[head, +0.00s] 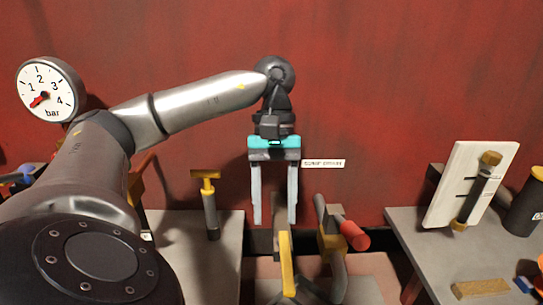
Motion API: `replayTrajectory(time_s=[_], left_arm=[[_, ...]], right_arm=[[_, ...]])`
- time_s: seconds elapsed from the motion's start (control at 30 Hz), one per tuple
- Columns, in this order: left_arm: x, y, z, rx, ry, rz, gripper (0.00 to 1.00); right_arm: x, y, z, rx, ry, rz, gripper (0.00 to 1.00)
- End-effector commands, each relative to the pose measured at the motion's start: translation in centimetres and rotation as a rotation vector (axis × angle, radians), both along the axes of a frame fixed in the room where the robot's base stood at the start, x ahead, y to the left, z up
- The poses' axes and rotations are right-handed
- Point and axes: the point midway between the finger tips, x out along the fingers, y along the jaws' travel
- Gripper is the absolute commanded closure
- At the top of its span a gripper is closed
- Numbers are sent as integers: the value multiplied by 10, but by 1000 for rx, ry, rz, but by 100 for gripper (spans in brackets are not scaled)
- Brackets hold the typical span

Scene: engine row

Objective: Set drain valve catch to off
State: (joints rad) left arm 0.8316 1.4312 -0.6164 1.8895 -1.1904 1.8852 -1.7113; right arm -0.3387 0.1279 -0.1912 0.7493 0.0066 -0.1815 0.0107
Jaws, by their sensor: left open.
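My left gripper (275,222) hangs with its two grey fingers pointing down, spread apart, with nothing seen between them. Just below the fingertips is an upright yellow lever (286,262). To its right is a grey and yellow valve assembly (328,243) with a red cylindrical grip (353,236). A small white label (323,163) is on the red wall above; its text is too small to read surely. I cannot tell which part is the catch or its setting. My right gripper is out of view.
A grey bench on the left (180,230) carries a yellow-topped T-handle (208,200). A grey bench on the right (415,255) carries a white board with a sight tube (460,190) and a dark can (525,208). A round pressure gauge (48,90) is at upper left.

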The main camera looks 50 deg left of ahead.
Motion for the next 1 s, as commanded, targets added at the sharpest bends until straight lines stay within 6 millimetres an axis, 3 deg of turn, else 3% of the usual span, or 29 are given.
replayTrajectory(time_s=[0.03,0.17,0.4,0.57,1.0], left_arm=[[4,4,1,-3,-4,2,45],[9,16,31,-4,-4,1,45],[12,24,48,-2,1,1,45],[13,26,53,-1,0,0,45],[13,26,54,-2,1,0,45]], right_arm=[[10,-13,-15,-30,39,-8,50],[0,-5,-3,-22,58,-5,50],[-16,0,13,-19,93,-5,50],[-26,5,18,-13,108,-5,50],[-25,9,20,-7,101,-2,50]])
